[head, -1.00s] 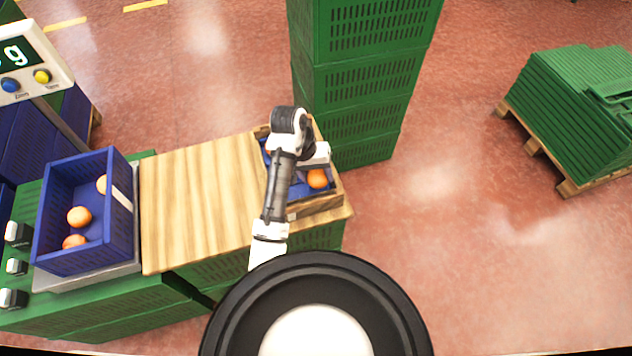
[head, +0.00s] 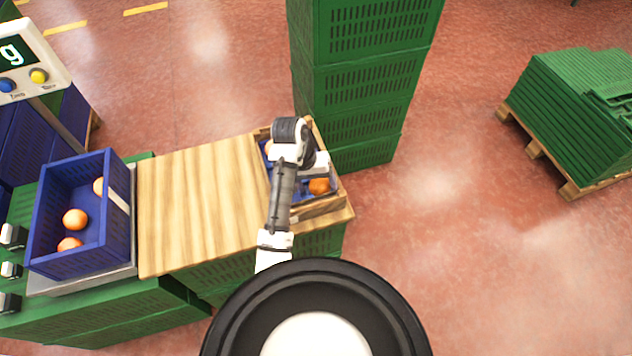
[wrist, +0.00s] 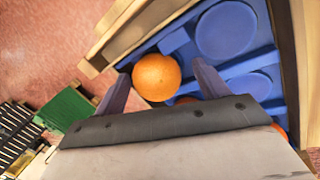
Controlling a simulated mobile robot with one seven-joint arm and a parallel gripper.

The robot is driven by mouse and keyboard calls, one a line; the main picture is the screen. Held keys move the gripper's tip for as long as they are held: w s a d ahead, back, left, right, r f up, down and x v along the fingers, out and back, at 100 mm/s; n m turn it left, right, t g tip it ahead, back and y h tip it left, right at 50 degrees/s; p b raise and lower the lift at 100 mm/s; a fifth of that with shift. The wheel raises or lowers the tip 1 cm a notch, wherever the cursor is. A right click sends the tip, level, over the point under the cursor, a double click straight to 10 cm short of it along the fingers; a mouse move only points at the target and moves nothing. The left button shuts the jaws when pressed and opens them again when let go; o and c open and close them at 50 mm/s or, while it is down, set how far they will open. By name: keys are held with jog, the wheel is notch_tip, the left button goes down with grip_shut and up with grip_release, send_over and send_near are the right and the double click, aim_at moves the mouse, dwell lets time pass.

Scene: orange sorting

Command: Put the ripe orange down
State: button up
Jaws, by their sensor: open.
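A ripe orange (head: 319,186) sits at the near right part of a wooden crate (head: 322,206) with a blue insert. In the wrist view the orange (wrist: 157,80) lies between the two spread fingers of my gripper (wrist: 160,70), over the blue insert (wrist: 262,62) with round cups. My gripper is open, with a gap on the right side of the orange. In the head view the gripper (head: 318,166) is low over the crate and its fingers are hidden. Parts of other oranges show behind the gripper's edge in the wrist view.
A blue crate (head: 120,235) with several oranges stands on a scale at the left. The wooden board (head: 195,205) between is clear. A tall stack of green crates (head: 365,80) stands close behind the wooden crate. Flat green crates (head: 575,105) lie on a pallet at the right.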

jog(key=p+v, duration=0.4)
jog(key=v, duration=0.8)
jog(key=shift+r+p, duration=0.2)
jog(key=shift+p, duration=0.2)
